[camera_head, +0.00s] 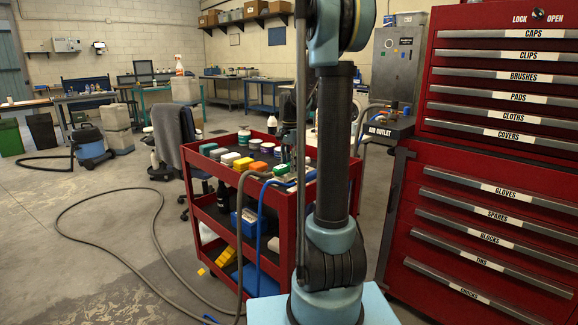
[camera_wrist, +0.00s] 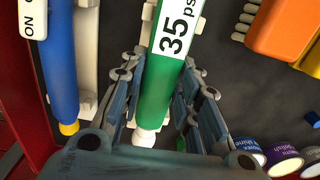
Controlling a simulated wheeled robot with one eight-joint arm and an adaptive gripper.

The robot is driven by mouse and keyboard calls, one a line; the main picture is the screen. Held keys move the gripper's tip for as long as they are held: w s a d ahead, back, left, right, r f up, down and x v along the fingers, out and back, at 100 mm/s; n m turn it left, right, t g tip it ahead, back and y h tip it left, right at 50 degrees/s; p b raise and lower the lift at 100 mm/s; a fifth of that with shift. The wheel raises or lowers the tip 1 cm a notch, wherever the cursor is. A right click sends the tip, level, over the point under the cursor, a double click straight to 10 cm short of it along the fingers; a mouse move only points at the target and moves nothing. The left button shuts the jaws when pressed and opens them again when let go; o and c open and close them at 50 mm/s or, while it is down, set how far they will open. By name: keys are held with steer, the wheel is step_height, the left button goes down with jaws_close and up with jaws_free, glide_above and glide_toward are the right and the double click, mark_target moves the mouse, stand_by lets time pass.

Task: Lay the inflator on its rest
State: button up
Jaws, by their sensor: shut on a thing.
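The inflator (camera_wrist: 158,95) is a green rod with a white label reading "35 psi" and a white tip at its lower end. It runs up between the fingers of my gripper (camera_wrist: 163,78) in the wrist view, and the gripper is shut on it. White bracket pieces (camera_wrist: 147,14) show beside and behind its upper part; I cannot tell if they touch it. A blue tool (camera_wrist: 60,75) marked "ON", with a yellow tip, lies to the left beside a white rest piece (camera_wrist: 88,55). In the head view my arm hides most of the gripper area.
The red trolley (camera_head: 217,192) carries colored blocks and tubs on its top. In the wrist view an orange block (camera_wrist: 283,28) and small tubs (camera_wrist: 285,162) are at the right. A red drawer cabinet (camera_head: 480,165) stands right. A hose (camera_head: 158,235) loops over open floor.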

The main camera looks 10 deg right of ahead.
steer(key=shift+f, duration=0.2)
steer(key=o, duration=1.1)
steer(key=shift+f, duration=0.1)
steer(key=shift+c, duration=0.2)
step_height(320, 180, up, 13)
